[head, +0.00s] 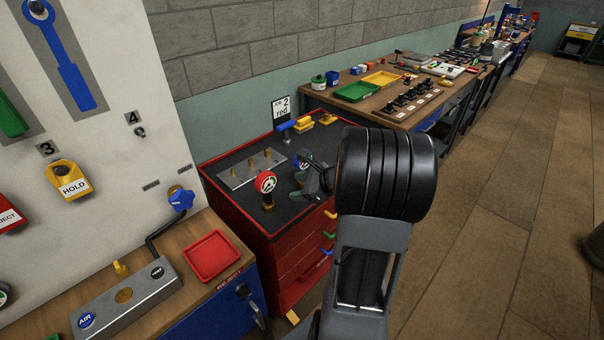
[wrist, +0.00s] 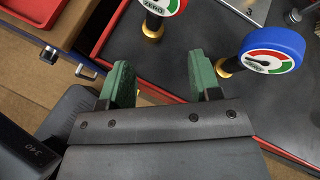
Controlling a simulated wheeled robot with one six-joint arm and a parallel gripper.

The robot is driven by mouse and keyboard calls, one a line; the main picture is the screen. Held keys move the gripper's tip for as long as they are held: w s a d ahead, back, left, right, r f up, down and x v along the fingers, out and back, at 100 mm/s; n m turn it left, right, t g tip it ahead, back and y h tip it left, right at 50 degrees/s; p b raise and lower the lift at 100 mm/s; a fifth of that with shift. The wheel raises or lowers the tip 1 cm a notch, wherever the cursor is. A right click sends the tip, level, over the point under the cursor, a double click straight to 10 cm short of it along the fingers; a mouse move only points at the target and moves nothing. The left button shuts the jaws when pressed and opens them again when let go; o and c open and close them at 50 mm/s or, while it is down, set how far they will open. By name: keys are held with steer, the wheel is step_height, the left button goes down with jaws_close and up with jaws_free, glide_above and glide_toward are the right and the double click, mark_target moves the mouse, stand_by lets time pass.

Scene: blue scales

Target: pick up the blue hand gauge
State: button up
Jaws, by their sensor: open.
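The blue hand gauge (wrist: 272,52) has a blue rim, a red, white and green dial and a brass stem. It stands on the black top of the red cabinet, to the right of my gripper (wrist: 158,78) in the wrist view. My gripper's green fingers are apart with nothing between them.
A metal plate with brass pegs (head: 253,168) lies behind the gauges. A red tray (head: 212,256) sits on the bench to the left. The cabinet's red rim (wrist: 108,32) borders the top.

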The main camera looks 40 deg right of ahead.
steer(key=d+f+m+t+h, duration=0.3)
steer(key=d+m, duration=0.5)
steer(key=d, duration=0.3)
steer(key=x, duration=0.6)
steer(key=shift+w+d+f, duration=0.1)
steer(key=shift+w+d, duration=0.15)
steer(key=shift+w, duration=0.1)
steer(key=shift+p+x, duration=0.85)
steer(key=shift+x, duration=2.25)
steer(key=shift+d, duration=0.15)
steer(key=shift+t, duration=0.3)
steer(key=shift+c, duration=0.4)
jaws_close()
